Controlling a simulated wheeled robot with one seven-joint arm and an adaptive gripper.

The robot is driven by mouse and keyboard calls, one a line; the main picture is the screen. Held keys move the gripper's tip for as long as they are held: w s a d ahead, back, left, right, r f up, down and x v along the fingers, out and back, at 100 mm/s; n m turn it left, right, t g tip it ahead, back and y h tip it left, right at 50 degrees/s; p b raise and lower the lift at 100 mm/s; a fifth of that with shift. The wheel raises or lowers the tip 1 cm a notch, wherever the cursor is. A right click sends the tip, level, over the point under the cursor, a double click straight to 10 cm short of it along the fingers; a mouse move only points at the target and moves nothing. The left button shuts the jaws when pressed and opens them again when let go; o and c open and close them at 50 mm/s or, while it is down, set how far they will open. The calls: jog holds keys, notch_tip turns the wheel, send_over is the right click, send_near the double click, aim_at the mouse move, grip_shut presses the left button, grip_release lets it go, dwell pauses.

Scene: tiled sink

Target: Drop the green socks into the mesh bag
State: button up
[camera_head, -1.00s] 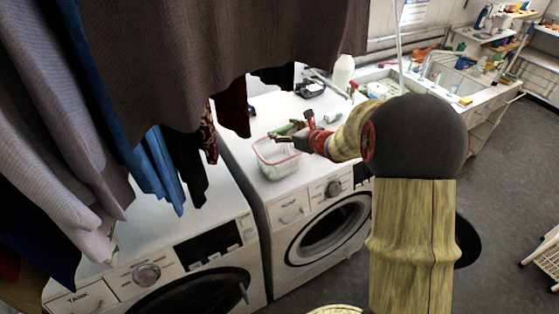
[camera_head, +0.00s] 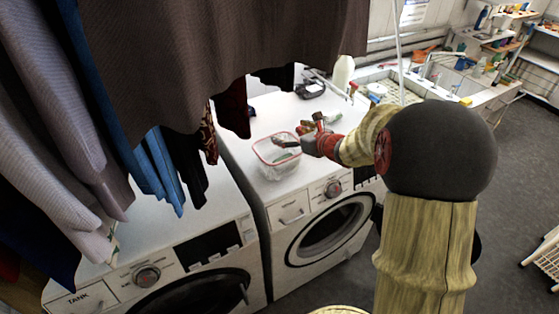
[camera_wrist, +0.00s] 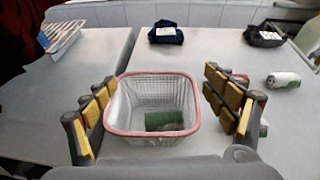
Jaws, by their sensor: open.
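The mesh bag is a white, basket-like container with a red rim (camera_head: 262,158) on top of the right-hand washing machine; its rim also shows in the wrist view (camera_wrist: 152,134). The green socks, a dark green roll (camera_wrist: 164,120), lie inside on its floor, and a bit of green (camera_head: 281,157) shows through in the head view. My gripper (camera_head: 292,140) is open and empty above the bag. In the wrist view its yellow-padded fingers (camera_wrist: 160,100) stand wide apart on either side of the bag.
A dark item (camera_head: 310,91) lies farther back. Hanging clothes (camera_head: 200,60) crowd the left. The machine top around the bag is mostly clear.

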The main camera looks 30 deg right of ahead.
jog(key=v, duration=0.8)
jog(key=shift+s+f, duration=0.1)
jog(key=shift+s, duration=0.05)
